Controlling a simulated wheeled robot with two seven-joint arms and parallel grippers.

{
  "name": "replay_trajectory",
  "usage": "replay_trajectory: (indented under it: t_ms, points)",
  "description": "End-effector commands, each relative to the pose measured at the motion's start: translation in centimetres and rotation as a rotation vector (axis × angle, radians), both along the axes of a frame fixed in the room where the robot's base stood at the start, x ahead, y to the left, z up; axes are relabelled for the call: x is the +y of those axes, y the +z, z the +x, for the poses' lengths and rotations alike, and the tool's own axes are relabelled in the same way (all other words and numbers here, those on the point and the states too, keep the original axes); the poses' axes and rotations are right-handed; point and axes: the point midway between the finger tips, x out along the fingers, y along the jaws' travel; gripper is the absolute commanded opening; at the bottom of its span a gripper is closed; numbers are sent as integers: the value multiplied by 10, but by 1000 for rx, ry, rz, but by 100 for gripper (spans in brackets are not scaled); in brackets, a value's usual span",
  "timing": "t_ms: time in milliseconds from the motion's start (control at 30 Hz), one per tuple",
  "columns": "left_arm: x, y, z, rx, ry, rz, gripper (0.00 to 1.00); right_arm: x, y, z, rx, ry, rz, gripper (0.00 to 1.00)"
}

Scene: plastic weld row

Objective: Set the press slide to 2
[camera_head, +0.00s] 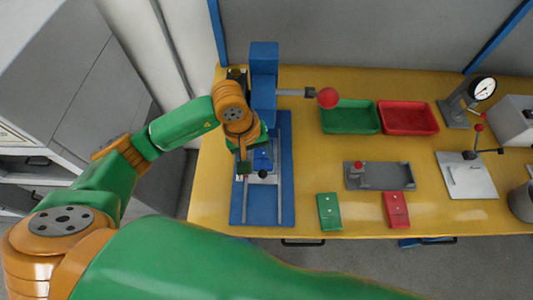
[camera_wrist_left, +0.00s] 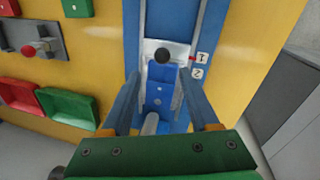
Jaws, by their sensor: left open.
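The blue press (camera_head: 263,70) stands at the left of the yellow bench, with a long blue base (camera_head: 285,200) and rails. Its slide shows as a blue block on a light plate (camera_head: 263,160). In the left wrist view the slide (camera_wrist_left: 160,92) has a black round knob (camera_wrist_left: 166,55) at its far end. Plates marked 1 (camera_wrist_left: 202,57) and 2 (camera_wrist_left: 197,72) sit beside the rail, and a small red mark appears level with the 1. My left gripper (camera_head: 252,166) is open above the slide; its fingers (camera_wrist_left: 160,90) reach along both sides of it. Contact cannot be told.
A red ball on the press lever (camera_head: 327,97) sticks out to the right. Green (camera_head: 350,117) and red (camera_head: 408,118) bins, a grey fixture (camera_head: 380,177), green (camera_head: 329,212) and red (camera_head: 396,210) blocks and a dial gauge (camera_head: 483,88) stand further right.

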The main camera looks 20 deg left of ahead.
Motion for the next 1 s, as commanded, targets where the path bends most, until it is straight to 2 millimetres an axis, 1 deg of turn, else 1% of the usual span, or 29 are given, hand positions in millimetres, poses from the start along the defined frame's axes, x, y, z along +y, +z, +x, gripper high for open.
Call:
replay_trajectory:
  t_ms: [33,100,233,333,533,567,600,667,700,767,800,1000]
  points:
    - [-2,-8,-1,8,0,0,61,0,5,-2,4,0,-1,0]
    - [-5,-22,0,8,0,-2,61,0,8,-6,12,0,-1,0]
    - [-8,-42,2,4,2,-3,61,-1,11,-10,21,0,-2,0]
    - [-10,-50,3,3,-1,-4,61,-1,11,-10,20,0,-2,0]
    - [-10,-51,3,1,0,-3,61,-1,11,-6,12,0,-2,0]
    - [-10,-51,3,1,0,-3,56,0,11,-6,12,0,-2,0]
    - [-10,-51,3,1,0,-3,45,-1,11,-6,11,0,-1,0]
    - [-10,-51,3,1,0,-3,29,-1,11,-6,11,0,-1,0]
    - [-10,-51,3,1,0,-3,18,-1,11,-6,11,0,-1,0]
    - [-10,-51,3,1,0,-3,2,-1,11,-6,11,0,-1,0]
    - [-10,-51,3,1,0,-3,0,-1,11,-6,11,1,-1,0]
    - [-10,-51,3,0,0,-4,0,-1,11,-6,11,1,-1,0]
